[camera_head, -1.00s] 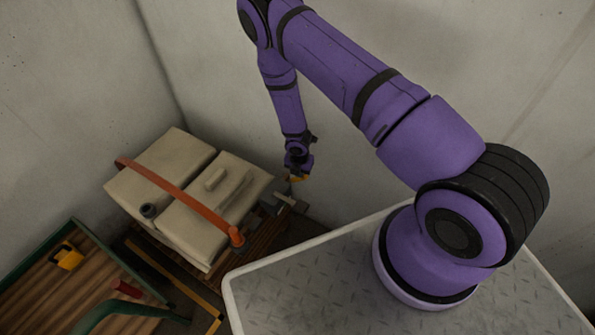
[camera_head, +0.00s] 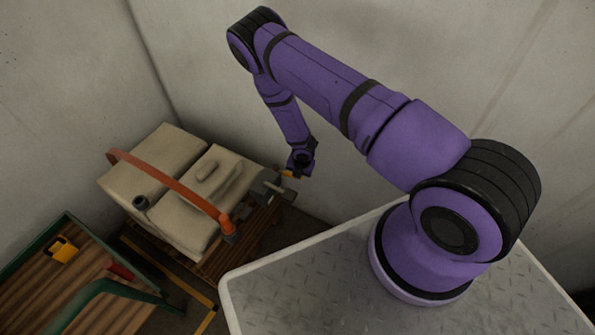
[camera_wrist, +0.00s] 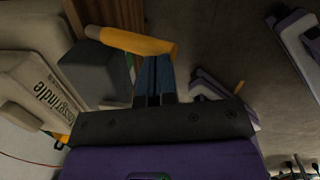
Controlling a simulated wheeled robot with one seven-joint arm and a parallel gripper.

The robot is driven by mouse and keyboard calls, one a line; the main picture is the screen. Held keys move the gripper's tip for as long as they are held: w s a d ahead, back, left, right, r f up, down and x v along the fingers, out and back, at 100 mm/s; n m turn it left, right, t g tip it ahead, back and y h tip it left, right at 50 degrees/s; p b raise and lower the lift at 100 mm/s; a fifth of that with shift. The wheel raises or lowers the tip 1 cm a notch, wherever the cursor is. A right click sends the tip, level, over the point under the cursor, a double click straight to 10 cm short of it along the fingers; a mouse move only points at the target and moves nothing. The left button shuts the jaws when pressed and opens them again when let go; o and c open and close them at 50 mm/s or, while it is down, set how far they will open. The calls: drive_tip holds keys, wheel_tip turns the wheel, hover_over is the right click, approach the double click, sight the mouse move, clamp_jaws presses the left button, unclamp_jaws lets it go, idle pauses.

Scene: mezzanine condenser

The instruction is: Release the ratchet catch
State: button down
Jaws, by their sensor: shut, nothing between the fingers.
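The ratchet catch is a dark grey block (camera_head: 268,186) at the right end of the beige load, with an orange handle (camera_head: 291,174). In the wrist view the grey block (camera_wrist: 97,72) is at the upper left, and the orange handle (camera_wrist: 133,41) reaches across to my fingertips. My gripper (camera_head: 297,171) is shut and empty at the handle's end; in the wrist view its fingers (camera_wrist: 153,60) are together right against or just under the handle. Whether they touch cannot be told. An orange strap (camera_head: 172,184) arches over the load, its middle raised off the top.
A green-framed bench (camera_head: 50,240) with a yellow padlock-like item (camera_head: 62,249) stands at lower left. My plated base top fills the lower right. Concrete walls are close behind.

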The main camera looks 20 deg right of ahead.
drive_tip(key=shift+s+d+f, duration=0.15)
drive_tip(key=shift+s+f, duration=0.05)
drive_tip(key=shift+f, duration=0.1)
drive_tip(key=shift+s+f, duration=0.1)
drive_tip(key=shift+s, duration=0.05)
idle(0.3)
